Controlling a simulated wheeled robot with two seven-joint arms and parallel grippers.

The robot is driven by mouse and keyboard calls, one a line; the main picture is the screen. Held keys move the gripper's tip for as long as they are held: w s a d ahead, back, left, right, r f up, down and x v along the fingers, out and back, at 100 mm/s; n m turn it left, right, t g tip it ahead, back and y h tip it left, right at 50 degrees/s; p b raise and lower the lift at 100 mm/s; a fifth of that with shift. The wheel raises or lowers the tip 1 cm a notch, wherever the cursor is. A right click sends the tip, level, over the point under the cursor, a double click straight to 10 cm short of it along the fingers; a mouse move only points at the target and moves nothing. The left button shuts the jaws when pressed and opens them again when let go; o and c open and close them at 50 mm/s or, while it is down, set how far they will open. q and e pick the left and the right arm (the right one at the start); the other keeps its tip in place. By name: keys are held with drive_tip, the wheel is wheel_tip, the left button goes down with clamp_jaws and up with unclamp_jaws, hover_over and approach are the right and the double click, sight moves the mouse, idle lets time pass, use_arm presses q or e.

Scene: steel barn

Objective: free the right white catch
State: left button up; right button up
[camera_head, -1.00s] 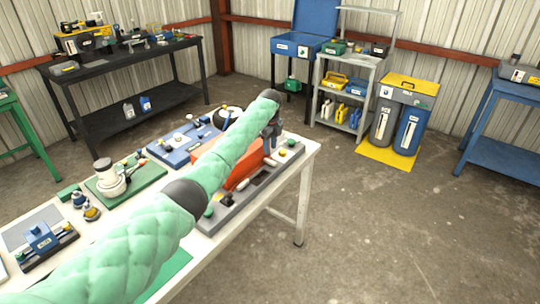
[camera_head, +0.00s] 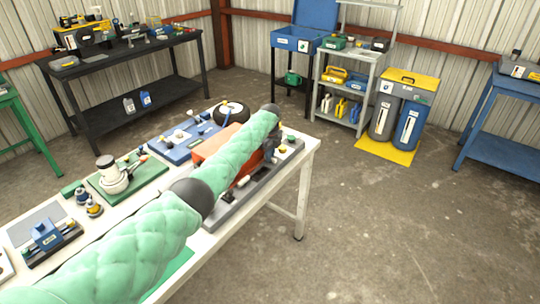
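An orange-red case (camera_head: 212,143) sits on a grey board (camera_head: 232,214) at the right end of the white table, partly behind my green-sleeved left arm. A small white piece (camera_head: 243,181) shows on the near side of the case. Another small pale piece (camera_head: 283,148) shows farther right, close beside my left gripper. I cannot tell for sure which is the right catch or whether it is fastened. My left gripper (camera_head: 271,152) points down at the case's right end; its fingers are mostly hidden, and touching or apart is unclear. My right gripper is out of view.
The white table (camera_head: 307,150) also holds a blue board (camera_head: 175,153), a green board with a white pot (camera_head: 113,178), a black ring-shaped part (camera_head: 231,112) and a small blue fixture (camera_head: 46,235). Open concrete floor (camera_head: 400,220) lies to the right.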

use_arm(q)
clamp_jaws()
